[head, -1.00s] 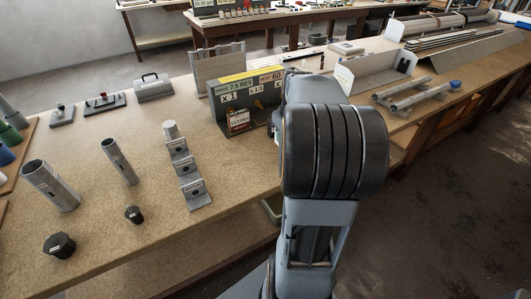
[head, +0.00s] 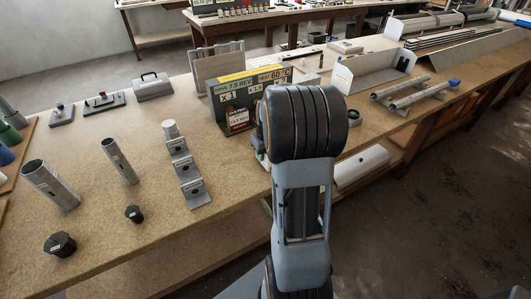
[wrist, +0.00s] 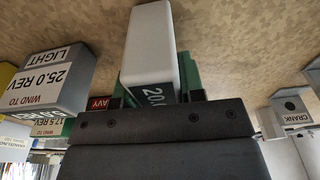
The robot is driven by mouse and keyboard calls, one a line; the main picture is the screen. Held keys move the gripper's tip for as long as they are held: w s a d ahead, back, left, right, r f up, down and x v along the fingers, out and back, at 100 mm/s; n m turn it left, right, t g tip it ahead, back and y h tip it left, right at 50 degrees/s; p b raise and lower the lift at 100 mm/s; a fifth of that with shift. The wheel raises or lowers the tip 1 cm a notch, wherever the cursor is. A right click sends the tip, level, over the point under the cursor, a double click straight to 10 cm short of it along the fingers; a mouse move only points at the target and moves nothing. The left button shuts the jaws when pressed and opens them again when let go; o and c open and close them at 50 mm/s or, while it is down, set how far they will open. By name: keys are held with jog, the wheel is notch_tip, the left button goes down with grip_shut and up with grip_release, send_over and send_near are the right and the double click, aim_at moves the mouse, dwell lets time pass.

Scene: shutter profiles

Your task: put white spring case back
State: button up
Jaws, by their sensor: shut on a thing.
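The white spring case (wrist: 150,42) is in my gripper (wrist: 157,97) in the wrist view. It is a pale block with a dark end label, partly readable as "20.0". The gripper is shut on it, with green surfaces showing on both sides of the case; I cannot tell whether these are finger pads or another object. The tan bench top lies beyond it; I cannot tell whether the case touches it.
A grey case (wrist: 45,85) marked "LIGHT, WIND TO 25.0 REV" is at left in the wrist view, near a "17.5 REV" label. A "CRANK" block (wrist: 292,113) is at right. In the head view, a sign stand (head: 236,93) and grey stepped brackets (head: 185,170) are left of my arm.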

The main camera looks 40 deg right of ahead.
jog(key=shift+f, duration=0.1)
jog(key=o, duration=1.1)
jog(key=shift+c, duration=0.2)
jog(key=r, duration=0.3)
jog(key=s+r, duration=0.1)
jog(key=r, duration=0.7)
jog(key=shift+s+a+r, duration=0.1)
jog(key=shift+s+r, duration=0.05)
jog(key=s+a+f+n+t, duration=0.1)
jog(key=s+a, duration=0.4)
jog(key=a, duration=0.5)
jog(key=s+a+t, duration=0.1)
jog(key=s+a, duration=0.5)
jog(key=a, duration=0.5)
jog(key=shift+f+n, duration=0.4)
